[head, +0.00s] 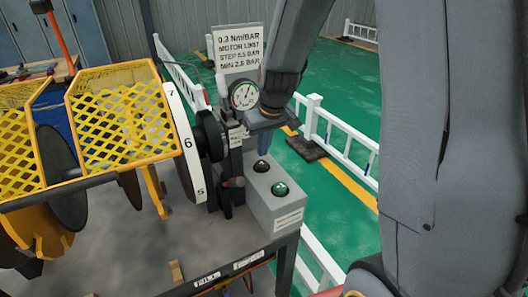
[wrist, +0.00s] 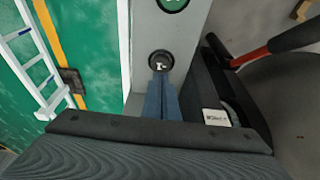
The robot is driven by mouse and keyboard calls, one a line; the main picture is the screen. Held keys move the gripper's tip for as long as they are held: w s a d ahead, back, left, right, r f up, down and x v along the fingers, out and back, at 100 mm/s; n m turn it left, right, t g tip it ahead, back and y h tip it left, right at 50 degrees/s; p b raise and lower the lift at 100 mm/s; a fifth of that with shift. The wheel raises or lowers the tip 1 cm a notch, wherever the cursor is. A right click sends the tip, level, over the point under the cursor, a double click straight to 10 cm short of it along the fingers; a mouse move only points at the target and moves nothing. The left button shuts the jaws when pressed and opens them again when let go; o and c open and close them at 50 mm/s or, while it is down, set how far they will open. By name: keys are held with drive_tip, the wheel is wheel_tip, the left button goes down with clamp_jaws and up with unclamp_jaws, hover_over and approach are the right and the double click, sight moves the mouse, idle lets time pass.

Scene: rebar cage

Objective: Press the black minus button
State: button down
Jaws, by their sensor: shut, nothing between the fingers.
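The black minus button (head: 262,166) sits on top of the grey control box (head: 262,207), behind the green button (head: 280,189). In the wrist view the black button (wrist: 160,60) is a dark round cap with a small light mark, partly covered by my fingertips. My gripper (wrist: 161,72) is shut and empty, its blue-grey fingers together and reaching to the near edge of the button. In the head view my gripper (head: 266,150) points down close to the black button. I cannot tell whether the tips touch it.
A pressure gauge (head: 244,96) and a sign (head: 237,50) stand behind the box. To the left are a numbered white disc (head: 187,142) and yellow mesh guards (head: 120,115). White railings (head: 340,140) stand beyond.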

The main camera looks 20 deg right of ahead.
drive_tip(key=b+v, duration=0.1)
drive_tip(key=v, duration=0.7)
drive_tip(key=shift+r+b, duration=0.3)
drive_tip(key=shift+r, duration=0.15)
drive_tip(key=shift+s, duration=0.1)
idle(0.7)
drive_tip(key=s+f+m+g, duration=0.1)
drive_tip(key=s+f, duration=0.4)
drive_tip(key=s, duration=0.3)
drive_tip(key=s+f+m+g, duration=0.1)
drive_tip(key=s+f, duration=0.4)
drive_tip(key=s, duration=0.3)
drive_tip(key=shift+h, duration=0.3)
drive_tip(key=shift+s, duration=0.15)
